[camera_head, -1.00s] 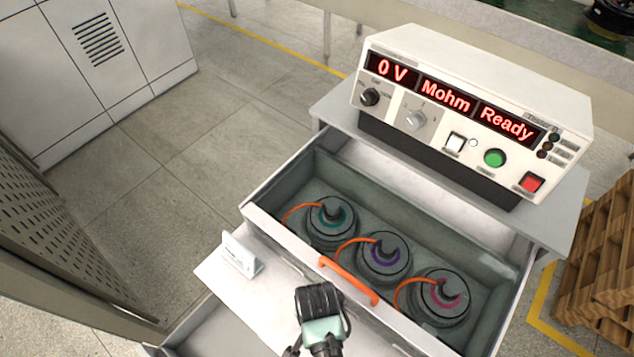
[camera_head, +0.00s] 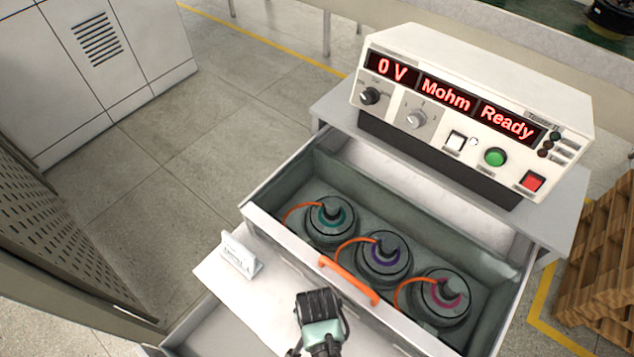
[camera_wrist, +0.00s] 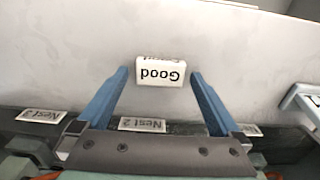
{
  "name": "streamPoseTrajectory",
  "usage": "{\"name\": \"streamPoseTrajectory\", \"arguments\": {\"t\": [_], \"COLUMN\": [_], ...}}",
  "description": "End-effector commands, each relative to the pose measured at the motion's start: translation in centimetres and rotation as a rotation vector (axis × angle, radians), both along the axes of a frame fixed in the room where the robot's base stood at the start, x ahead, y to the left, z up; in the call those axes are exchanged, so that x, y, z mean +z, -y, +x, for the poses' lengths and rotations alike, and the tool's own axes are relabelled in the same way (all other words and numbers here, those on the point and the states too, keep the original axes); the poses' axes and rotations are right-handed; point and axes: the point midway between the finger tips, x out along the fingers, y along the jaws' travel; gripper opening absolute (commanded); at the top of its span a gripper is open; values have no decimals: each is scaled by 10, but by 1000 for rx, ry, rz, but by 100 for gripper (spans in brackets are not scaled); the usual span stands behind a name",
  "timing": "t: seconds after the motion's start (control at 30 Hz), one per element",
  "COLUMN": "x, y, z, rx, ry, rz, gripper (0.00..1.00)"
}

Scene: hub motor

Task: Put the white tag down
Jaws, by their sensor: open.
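In the wrist view, a small white tag (camera_wrist: 160,72) marked "Good" rests on the pale grey shelf surface, its lettering upside down in the picture. My gripper (camera_wrist: 159,76) is open, with one blue finger on each side of the tag and a gap visible at both sides. In the head view my gripper (camera_head: 320,310) is seen from above over the shelf in front of the drawer, and it hides this tag. Another white tag (camera_head: 240,256) stands on the shelf's left part; its edge shows at the right of the wrist view (camera_wrist: 309,101).
The open drawer (camera_head: 278,222) holds three round motors (camera_head: 384,258) with orange leads. Its orange handle (camera_head: 348,280) is close to my gripper. Nest labels (camera_wrist: 142,125) line the drawer front. A tester (camera_head: 470,110) reading "Ready" stands behind. The shelf between the tags is clear.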

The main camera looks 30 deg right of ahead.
Motion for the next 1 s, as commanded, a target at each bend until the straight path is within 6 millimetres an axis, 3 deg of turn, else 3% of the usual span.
{"name": "streamPoseTrajectory", "arguments": {"t": [0.17, 0.7, 1.0], "x": [12, 110, 123], "y": [0, 0, 0], "z": [1, 1, 0], "rx": [0, -1, 0], "ry": [3, 3, 0], "rz": [-1, -1, 0], "gripper": [100, 100, 100]}}
